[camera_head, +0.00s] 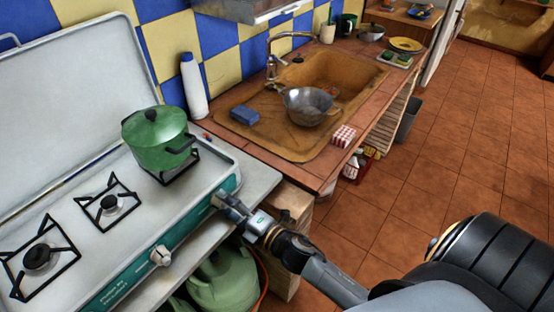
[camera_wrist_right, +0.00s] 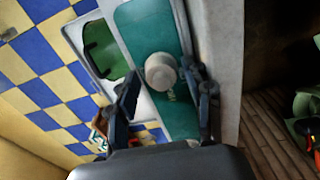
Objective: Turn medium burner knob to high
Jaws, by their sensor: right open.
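The stove (camera_head: 208,211) has a teal front panel with a pale knob (camera_head: 160,255) near its middle. My right gripper (camera_head: 222,203) is at the panel's right end, to the right of that knob. In the right wrist view, a round pale knob (camera_wrist_right: 160,70) on the teal panel lies between the open fingers of my right gripper (camera_wrist_right: 163,84). The fingers stand on either side of it, and I cannot tell whether they touch it. In the head view, the gripper hides this knob. My left gripper is not in view.
A green lidded pot (camera_head: 160,141) stands on the right burner. Two other burners are bare. A white bottle (camera_head: 193,86) stands behind the stove's right end. A sink (camera_head: 240,138) with a metal colander (camera_head: 308,104) is to the right. A green gas cylinder (camera_head: 224,278) is below.

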